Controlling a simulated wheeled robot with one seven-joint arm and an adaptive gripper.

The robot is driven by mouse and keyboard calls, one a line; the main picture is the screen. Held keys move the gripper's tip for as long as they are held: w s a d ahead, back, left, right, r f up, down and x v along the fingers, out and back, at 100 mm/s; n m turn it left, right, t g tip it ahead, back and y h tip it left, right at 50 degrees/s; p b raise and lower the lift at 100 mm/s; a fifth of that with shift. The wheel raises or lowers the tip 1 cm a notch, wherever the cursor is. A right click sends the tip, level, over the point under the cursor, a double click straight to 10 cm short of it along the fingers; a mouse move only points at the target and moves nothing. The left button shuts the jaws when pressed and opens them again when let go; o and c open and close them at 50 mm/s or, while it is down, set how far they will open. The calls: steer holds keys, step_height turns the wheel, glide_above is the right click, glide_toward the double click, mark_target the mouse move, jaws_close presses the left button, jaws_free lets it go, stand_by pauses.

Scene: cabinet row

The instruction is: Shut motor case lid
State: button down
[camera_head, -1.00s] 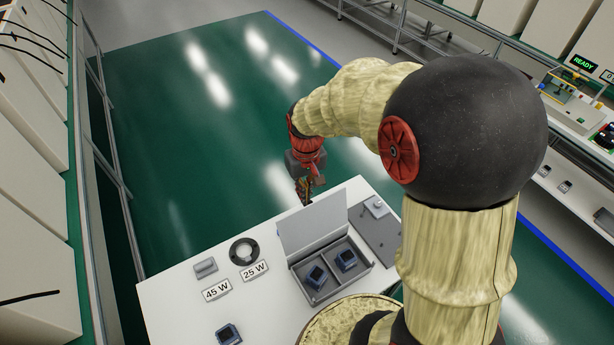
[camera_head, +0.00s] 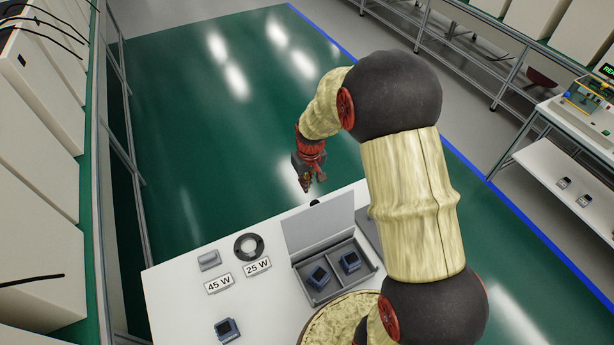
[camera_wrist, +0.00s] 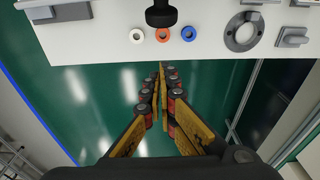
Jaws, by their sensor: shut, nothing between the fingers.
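My gripper (camera_head: 307,188) is beyond the lid, past the table's far edge, pointing down and apart from the lid. In the wrist view my gripper (camera_wrist: 162,70) has its fingertips together with nothing between them, over the green floor short of the table edge. The lid cannot be made out clearly in the wrist view.
On the table are a black ring (camera_head: 248,236), a grey block (camera_head: 208,260), 45 W (camera_head: 219,283) and 25 W (camera_head: 257,266) labels, and a loose motor (camera_head: 227,330). The wrist view shows a black knob (camera_wrist: 161,14) and small white, orange and blue rings (camera_wrist: 188,34) near the edge.

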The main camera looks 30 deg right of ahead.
steer(key=shift+s+r, duration=0.15)
steer(key=shift+s, duration=1.85)
